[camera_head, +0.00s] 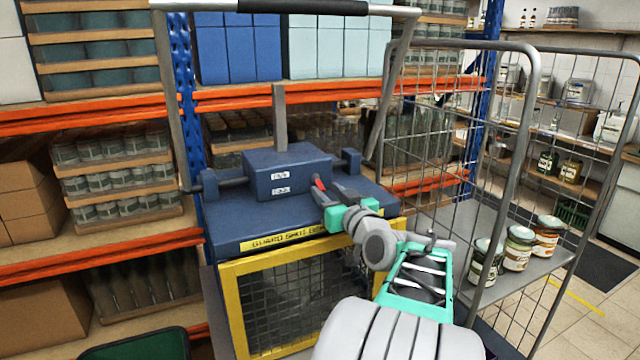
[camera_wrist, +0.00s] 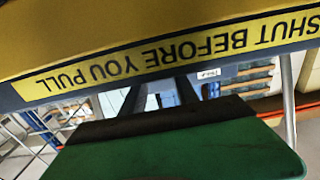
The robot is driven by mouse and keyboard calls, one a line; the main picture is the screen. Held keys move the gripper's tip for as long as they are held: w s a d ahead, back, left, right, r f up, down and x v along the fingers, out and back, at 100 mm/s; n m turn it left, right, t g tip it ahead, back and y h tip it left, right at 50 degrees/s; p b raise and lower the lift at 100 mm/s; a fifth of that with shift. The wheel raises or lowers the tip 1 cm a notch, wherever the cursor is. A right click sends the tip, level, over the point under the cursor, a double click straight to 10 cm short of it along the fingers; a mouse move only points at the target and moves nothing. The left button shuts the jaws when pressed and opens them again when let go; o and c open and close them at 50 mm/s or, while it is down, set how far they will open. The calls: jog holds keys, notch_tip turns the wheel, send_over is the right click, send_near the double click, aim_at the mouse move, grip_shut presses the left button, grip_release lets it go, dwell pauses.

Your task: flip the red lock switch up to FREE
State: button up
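The red lock switch (camera_head: 319,184) shows as a small red piece at the right side of the blue box (camera_head: 262,180) with two small white labels. The labels are too small to read, and I cannot tell the switch's position. My gripper (camera_head: 333,188) is right beside the switch, its dark fingertips close to it and partly covering it. The fingers look spread apart, with nothing visibly held. Whether a finger touches the switch is unclear. In the wrist view, two dark fingers (camera_wrist: 161,92) stand apart below a yellow strip (camera_wrist: 150,55) reading "SHUT BEFORE YOU PULL"; the switch is not visible there.
Below the blue bench top is a yellow-framed mesh guard (camera_head: 240,264). A grey handle frame (camera_head: 280,118) rises above the box. A wire cage trolley (camera_head: 535,265) with jars stands close on the right. Loaded shelves (camera_head: 110,252) stand behind and left.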

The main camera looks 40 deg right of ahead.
aim_at(320, 186)
jog(key=shift+x, duration=1.4)
jog(key=shift+c, duration=0.6)
grip_shut()
